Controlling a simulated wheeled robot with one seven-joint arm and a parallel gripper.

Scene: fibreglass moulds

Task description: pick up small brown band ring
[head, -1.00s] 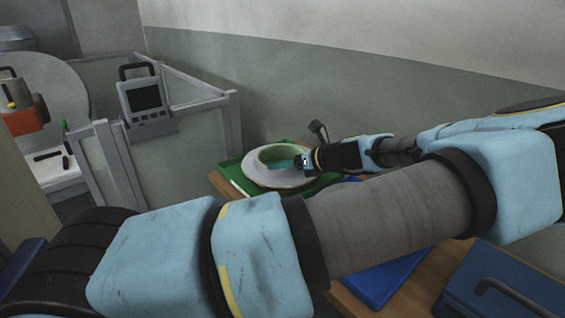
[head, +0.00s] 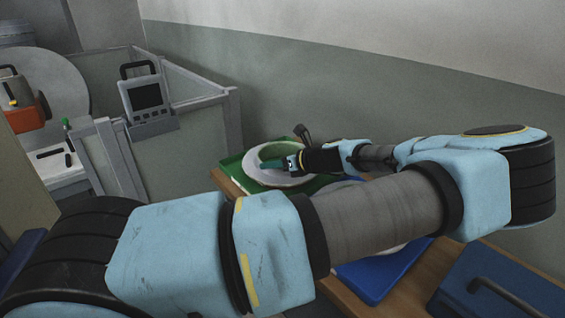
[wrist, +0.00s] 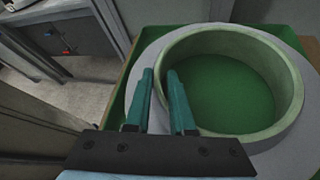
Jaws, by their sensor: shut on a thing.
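A round pale green ring (wrist: 284,84) with a wide whitish flange (wrist: 300,132) lies over a green tray; no clearly brown ring shows. My gripper (wrist: 160,74) has two teal fingers astride the ring's left wall, one outside and one inside, shut on it. In the head view, my gripper (head: 267,164) reaches the ring (head: 285,148) from the right, and the flange (head: 254,174) appears to rest on the green tray (head: 233,172). The wall between the fingertips is mostly hidden.
A wooden table (head: 345,296) carries the tray and a blue tray (head: 372,280), partly covered by my arm. A blue case (head: 505,285) is at the lower right. A fenced enclosure with a control panel (head: 147,97) stands left; a wall rises behind.

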